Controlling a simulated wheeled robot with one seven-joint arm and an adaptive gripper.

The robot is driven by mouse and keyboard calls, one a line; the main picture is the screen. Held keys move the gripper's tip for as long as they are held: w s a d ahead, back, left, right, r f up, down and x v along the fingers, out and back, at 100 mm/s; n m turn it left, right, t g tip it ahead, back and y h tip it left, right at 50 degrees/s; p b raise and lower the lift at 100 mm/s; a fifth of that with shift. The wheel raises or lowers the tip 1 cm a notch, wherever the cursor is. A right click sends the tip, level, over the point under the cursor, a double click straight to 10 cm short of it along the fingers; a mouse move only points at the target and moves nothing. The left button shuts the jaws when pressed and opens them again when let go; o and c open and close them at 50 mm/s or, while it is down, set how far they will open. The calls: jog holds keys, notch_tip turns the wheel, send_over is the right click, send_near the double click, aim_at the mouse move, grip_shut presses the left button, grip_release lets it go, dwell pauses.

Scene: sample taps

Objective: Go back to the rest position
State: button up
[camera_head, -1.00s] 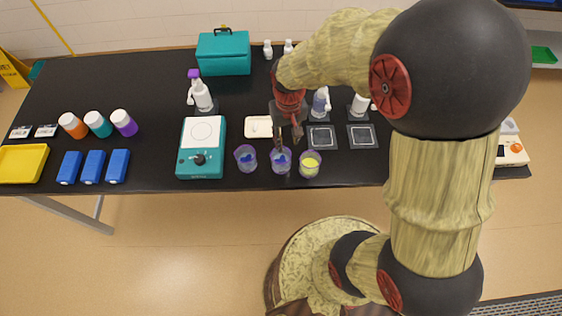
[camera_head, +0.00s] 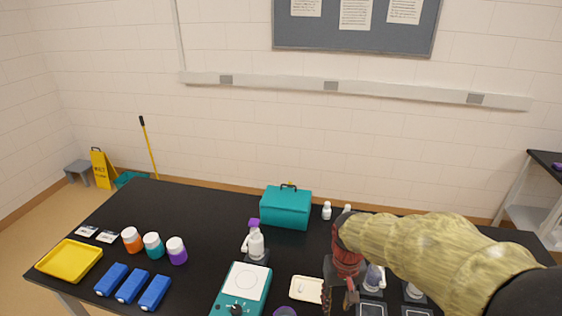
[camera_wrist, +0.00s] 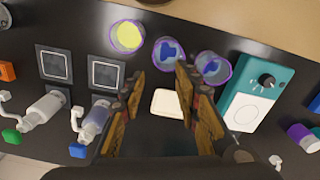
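My gripper (camera_head: 340,285) hangs over the black table (camera_head: 212,215), just right of a small white tray (camera_head: 305,289) in the head view. In the wrist view my gripper (camera_wrist: 160,70) has its two fingers apart, with nothing held between them. The white tray (camera_wrist: 167,103) shows below and between the fingers. Beyond the fingertips stand a cup of yellow liquid (camera_wrist: 127,36) and two cups with blue contents, one in the middle (camera_wrist: 166,54) and one at right (camera_wrist: 213,69). The right finger partly overlaps the cups' area. My forearm hides the table's right part in the head view.
A teal stirrer plate (camera_head: 240,289) and a white spray bottle (camera_head: 256,243) stand left of my gripper. A teal case (camera_head: 286,208) stands behind. Capped jars (camera_head: 152,245), blue boxes (camera_head: 132,285) and a yellow tray (camera_head: 69,260) are farther left.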

jog(key=s+r+t+b, duration=0.5)
jog(key=s+r+b, duration=0.1)
jog(key=s+r, duration=0.5)
jog(key=shift+s+r+n+t, duration=0.25)
jog(key=shift+s+n+t, duration=0.05)
jog(key=shift+s, duration=0.85)
